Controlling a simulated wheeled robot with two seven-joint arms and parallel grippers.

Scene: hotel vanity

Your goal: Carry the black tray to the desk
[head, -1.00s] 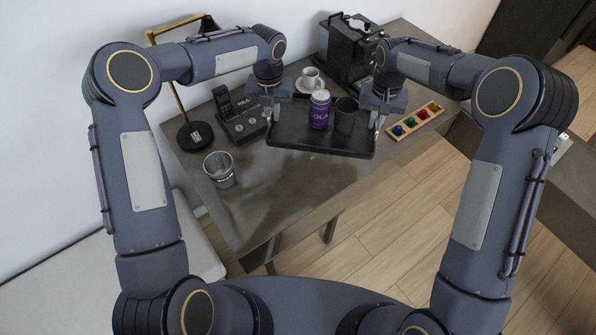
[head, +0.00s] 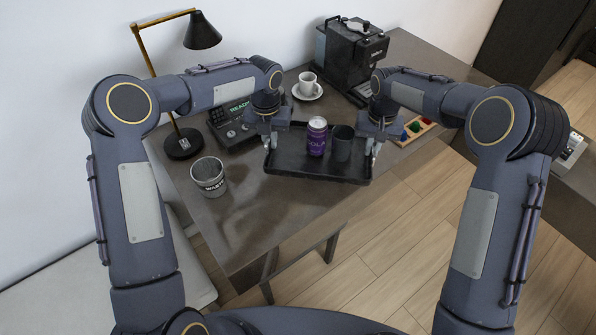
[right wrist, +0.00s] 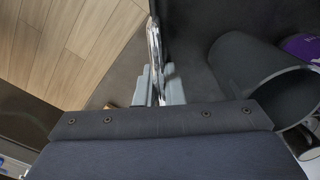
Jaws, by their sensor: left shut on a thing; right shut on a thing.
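The black tray (head: 290,165) is over the desk (head: 262,215), inside its front edge; I cannot tell whether it touches the top. It looks about level and carries a purple can (head: 317,138) and a dark mug (head: 342,146), both upright. My left gripper (head: 268,143) is shut on the tray's left end. My right gripper (head: 374,146) is shut on its right end. In the right wrist view, my right gripper (right wrist: 158,88) closes on a chrome handle (right wrist: 153,45) of the tray, beside the mug (right wrist: 262,80).
A waste bin (head: 209,178) is at left, a wooden box of coloured pieces (head: 416,131) at right. Front left desk surface is clear.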

